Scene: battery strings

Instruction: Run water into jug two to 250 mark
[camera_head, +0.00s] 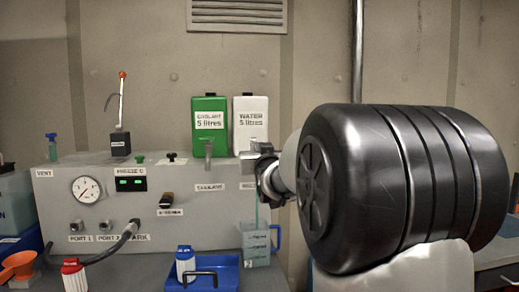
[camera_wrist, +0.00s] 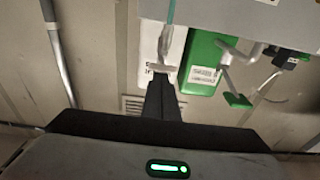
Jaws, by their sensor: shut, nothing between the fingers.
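Jug two (camera_head: 257,246) is a clear jug with a blue handle and a "2" label, standing at the right end of the grey panel. A thin blue-green stream (camera_head: 257,195) runs down from the water outlet into its open top; it also shows in the wrist view (camera_wrist: 172,12). I cannot read the level against its marks. The white water container (camera_head: 251,120) stands above. My gripper (camera_head: 263,160) is shut and empty, at the water tap just below that container. In the wrist view its fingertips (camera_wrist: 161,82) are close to the tap's pale lever (camera_wrist: 162,67).
The green coolant container (camera_head: 209,125) stands left of the water one, with its tap below. A blue tray (camera_head: 228,272) and a red-capped bottle (camera_head: 74,275) are in front. A gauge (camera_head: 87,189) and a hose (camera_head: 110,248) are on the panel's left.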

